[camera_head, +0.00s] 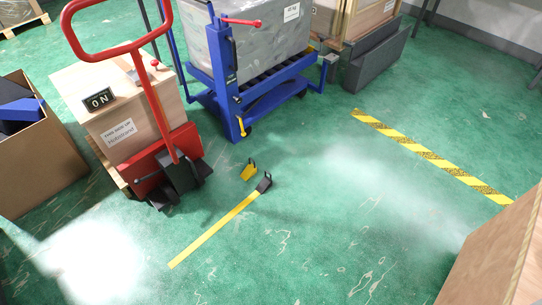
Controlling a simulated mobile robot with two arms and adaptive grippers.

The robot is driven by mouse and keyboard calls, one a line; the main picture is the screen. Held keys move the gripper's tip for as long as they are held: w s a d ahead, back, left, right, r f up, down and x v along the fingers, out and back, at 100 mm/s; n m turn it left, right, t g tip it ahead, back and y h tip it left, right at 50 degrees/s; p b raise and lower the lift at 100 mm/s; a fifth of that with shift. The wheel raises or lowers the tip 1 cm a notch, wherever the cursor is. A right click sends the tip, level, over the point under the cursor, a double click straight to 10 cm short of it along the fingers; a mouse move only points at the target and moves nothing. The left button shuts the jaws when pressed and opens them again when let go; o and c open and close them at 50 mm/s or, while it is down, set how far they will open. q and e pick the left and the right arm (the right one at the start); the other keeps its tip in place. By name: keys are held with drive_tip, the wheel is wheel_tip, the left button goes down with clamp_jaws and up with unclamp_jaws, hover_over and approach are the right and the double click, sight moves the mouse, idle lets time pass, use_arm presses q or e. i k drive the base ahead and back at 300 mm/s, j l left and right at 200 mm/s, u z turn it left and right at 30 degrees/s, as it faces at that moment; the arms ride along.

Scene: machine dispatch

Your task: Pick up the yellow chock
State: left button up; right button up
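A small yellow chock (248,171) with a dark upper part sits on the green floor near the middle of the head view. It is just in front of the blue cart (237,120) and apart from it. A small dark block (264,183) is close to its lower right, at the upper end of a yellow strip (213,231) on the floor. Neither of my grippers shows in the head view, so their state is hidden.
A red pallet jack (163,105) with a labelled box (103,90) stands on the left. An open cardboard box (32,160) is at the far left. A wooden crate (490,262) is at the lower right. Striped tape (430,155) marks the right floor.

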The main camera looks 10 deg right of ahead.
sight(251, 169)
drive_tip(key=i+l+z, duration=0.15)
drive_tip(key=i+z, duration=0.8)
drive_tip(key=i+l+u, duration=0.1)
drive_tip(key=i+u, duration=0.25)
drive_tip(key=i+l+u, duration=0.2)
drive_tip(key=i+u, duration=0.2)
